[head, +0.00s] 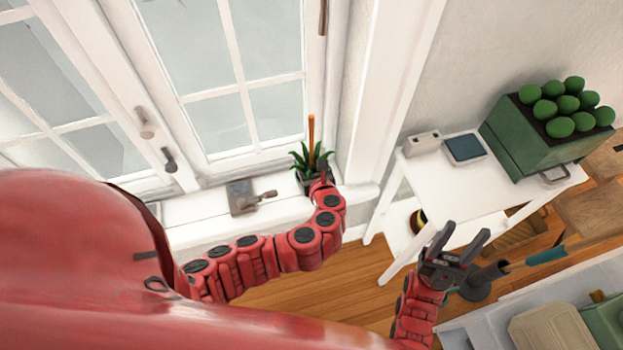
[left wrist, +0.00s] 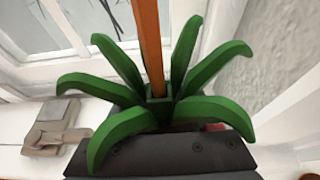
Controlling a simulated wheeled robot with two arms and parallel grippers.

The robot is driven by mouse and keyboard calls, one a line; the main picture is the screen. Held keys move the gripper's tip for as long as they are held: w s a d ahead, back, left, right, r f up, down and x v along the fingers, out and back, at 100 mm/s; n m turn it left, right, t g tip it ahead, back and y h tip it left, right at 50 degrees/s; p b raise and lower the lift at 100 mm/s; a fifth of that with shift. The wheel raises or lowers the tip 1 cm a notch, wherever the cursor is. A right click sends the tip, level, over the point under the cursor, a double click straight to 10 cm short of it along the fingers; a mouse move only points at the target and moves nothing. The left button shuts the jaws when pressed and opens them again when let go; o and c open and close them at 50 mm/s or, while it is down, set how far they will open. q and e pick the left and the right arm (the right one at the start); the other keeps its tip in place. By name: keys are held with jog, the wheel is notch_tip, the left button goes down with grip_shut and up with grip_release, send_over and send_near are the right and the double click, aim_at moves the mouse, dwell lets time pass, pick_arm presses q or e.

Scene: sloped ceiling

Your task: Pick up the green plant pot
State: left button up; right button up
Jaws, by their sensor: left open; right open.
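The green plant pot (head: 299,160) stands on the white window sill, with long green leaves spreading from it. An orange-brown stick (head: 311,135) rises from its middle. In the left wrist view the pot's green square centre (left wrist: 160,104) is close, with leaves all around. My left gripper (head: 320,177) is open at the plant's near side and hides its lower part in the head view. Whether its fingers touch the pot cannot be told. My right gripper (head: 457,238) is open and empty, in front of the white side table, away from the plant.
A metal window fitting (head: 242,197) lies on the sill left of the plant. The window frame and wall enclose the plant behind and to the right. The white table (head: 420,175) holds a green crate (head: 520,140) of green round things and a dark blue item (head: 466,148).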

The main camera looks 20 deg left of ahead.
pick_arm(q)
jog(key=shift+w, duration=0.1)
grip_shut()
dwell(1.3)
